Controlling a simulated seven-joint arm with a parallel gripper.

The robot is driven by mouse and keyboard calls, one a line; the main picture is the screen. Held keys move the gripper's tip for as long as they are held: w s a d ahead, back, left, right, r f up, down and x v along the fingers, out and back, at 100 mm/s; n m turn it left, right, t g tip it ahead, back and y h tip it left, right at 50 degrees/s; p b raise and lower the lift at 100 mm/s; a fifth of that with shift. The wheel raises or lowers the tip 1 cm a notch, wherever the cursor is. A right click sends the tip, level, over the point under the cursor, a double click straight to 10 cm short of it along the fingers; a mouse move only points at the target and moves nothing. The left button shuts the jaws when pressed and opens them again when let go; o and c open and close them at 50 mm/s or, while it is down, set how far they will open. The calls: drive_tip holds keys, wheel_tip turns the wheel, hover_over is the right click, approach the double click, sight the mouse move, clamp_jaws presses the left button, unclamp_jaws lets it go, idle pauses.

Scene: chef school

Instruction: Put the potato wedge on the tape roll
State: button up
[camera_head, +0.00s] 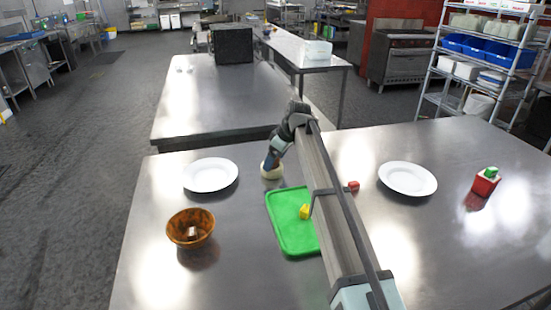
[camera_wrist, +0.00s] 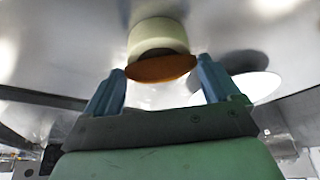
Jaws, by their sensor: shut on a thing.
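The potato wedge (camera_wrist: 161,69) is an orange-brown, flat oval piece. It lies crosswise between the two blue fingers of my gripper (camera_wrist: 160,72), which is shut on it. The tape roll (camera_wrist: 158,36) is a pale cream ring standing on the steel table, directly beyond the wedge in the wrist view. The wedge overlaps its near edge in that view; I cannot tell whether they touch. In the head view the tape roll (camera_head: 270,172) is just behind the green tray, with my gripper (camera_head: 272,160) right above it. The wedge cannot be made out there.
A green tray (camera_head: 284,233) holds a yellow piece (camera_head: 304,211). White plates stand at left (camera_head: 210,175) and right (camera_head: 408,179). A brown bowl (camera_head: 190,228) is front left. A small red block (camera_head: 353,186) and a red-and-green object (camera_head: 485,182) lie right of my arm.

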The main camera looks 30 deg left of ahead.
drive_tip(key=o, duration=0.8)
drive_tip(key=shift+f, duration=0.1)
drive_tip(key=shift+c, duration=0.2)
drive_tip(key=v, duration=1.2)
